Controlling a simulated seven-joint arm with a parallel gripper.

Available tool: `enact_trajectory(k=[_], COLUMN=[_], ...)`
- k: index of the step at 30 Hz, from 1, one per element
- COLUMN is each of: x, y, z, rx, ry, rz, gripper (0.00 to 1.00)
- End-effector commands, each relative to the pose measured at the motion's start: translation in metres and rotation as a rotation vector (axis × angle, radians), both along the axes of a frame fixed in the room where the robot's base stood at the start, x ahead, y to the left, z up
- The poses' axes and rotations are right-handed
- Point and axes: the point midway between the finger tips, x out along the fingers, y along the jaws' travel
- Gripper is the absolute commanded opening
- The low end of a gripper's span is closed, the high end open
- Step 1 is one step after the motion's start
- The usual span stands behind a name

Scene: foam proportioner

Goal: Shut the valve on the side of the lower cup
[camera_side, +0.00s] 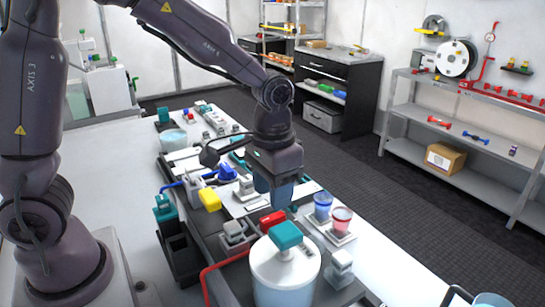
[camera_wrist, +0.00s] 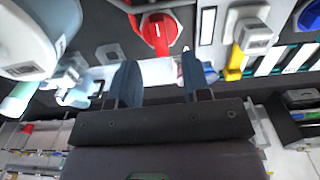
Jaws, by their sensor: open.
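My gripper (camera_side: 272,197) points down above the middle of the bench, its two blue-grey fingers apart and nothing between them. In the wrist view the open fingers (camera_wrist: 158,75) show with a gap. A red handle or knob (camera_wrist: 160,32) lies beyond the gap, not touched by the fingers. A red part (camera_side: 272,219) also shows just below my gripper in the side view. I cannot tell which part is the lower cup's valve.
A large white tank (camera_side: 285,272) with a teal block (camera_side: 285,235) on top stands in front of my gripper. A yellow handle (camera_side: 209,199) lies to the left. Red piping (camera_side: 222,264) runs along the front. Small grey fittings crowd the bench.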

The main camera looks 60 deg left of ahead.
Motion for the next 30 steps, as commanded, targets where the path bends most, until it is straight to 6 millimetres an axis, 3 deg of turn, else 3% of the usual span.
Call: enact_trajectory(k=[6, 12, 26, 30], x=[0.001, 0.000, 0.002, -0.017], y=[0.000, 0.000, 0.000, 0.004], z=[0.049, 0.073, 0.077, 0.070], rx=[-0.001, 0.000, -0.001, -0.003], ry=[-0.006, -0.002, -0.008, -0.024], rz=[0.001, 0.001, -0.014, -0.053], gripper=[0.44, 0.44, 0.44, 0.44])
